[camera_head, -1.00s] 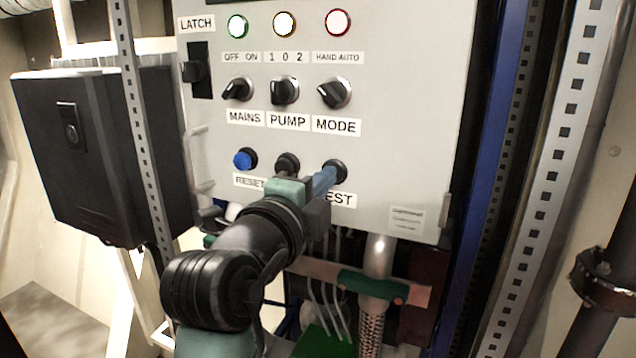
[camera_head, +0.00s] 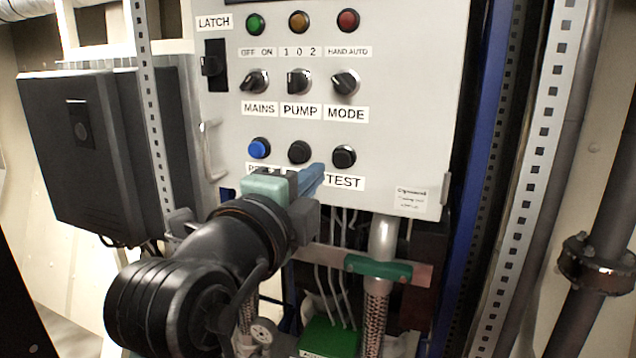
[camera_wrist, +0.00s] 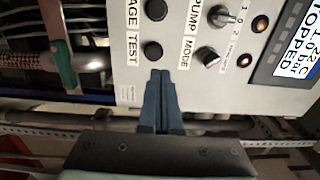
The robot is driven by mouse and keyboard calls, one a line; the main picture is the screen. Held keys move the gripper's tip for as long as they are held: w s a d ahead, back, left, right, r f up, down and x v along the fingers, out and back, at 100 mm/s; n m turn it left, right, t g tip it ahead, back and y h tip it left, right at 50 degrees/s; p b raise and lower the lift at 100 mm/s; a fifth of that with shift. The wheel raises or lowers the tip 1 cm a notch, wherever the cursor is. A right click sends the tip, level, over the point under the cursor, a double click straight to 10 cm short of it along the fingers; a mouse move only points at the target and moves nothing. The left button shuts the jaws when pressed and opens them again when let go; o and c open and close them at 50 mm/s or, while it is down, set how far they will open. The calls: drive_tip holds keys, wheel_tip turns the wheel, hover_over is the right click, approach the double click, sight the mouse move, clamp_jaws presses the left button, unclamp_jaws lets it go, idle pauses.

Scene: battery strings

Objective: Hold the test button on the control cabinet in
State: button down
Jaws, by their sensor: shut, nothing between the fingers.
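The control cabinet (camera_head: 420,110) fills the middle of the head view. The black test button (camera_head: 343,156) sits at the right end of its lower row, above the TEST label; the wrist view also shows this button (camera_wrist: 152,50). It stands out from the panel with nothing touching it. My gripper (camera_head: 317,169) is shut and empty, its blue fingers pointing at the panel just left of and below the button. In the wrist view the joined fingertips (camera_wrist: 161,74) end short of the button, with a gap. My gripper partly covers the RESET label.
A blue button (camera_head: 259,148) and another black button (camera_head: 299,152) stand left of the test button. Three knobs and three dim lamps are above. A door handle (camera_head: 211,150) juts out left. A pipe and cables run below. The wrist view's display (camera_wrist: 291,45) partly reads "OPPED".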

drive_tip(key=s+r+n+t+y+b, duration=0.1)
drive_tip(key=s+r+n+t+y, duration=0.2)
drive_tip(key=s+r+n+t, duration=0.2)
drive_tip(key=s+r+n+t+y, duration=0.4)
drive_tip(key=s+r+n, duration=0.4)
drive_tip(key=n, duration=0.9)
drive_tip(key=s+t, duration=0.1)
drive_tip(key=s, duration=0.1)
drive_tip(key=shift+s+r+n+t+b, duration=0.2)
drive_tip(key=shift+s+n+t+b, duration=0.1)
drive_tip(key=shift+s+b, duration=0.1)
drive_tip(key=shift+a, duration=0.1)
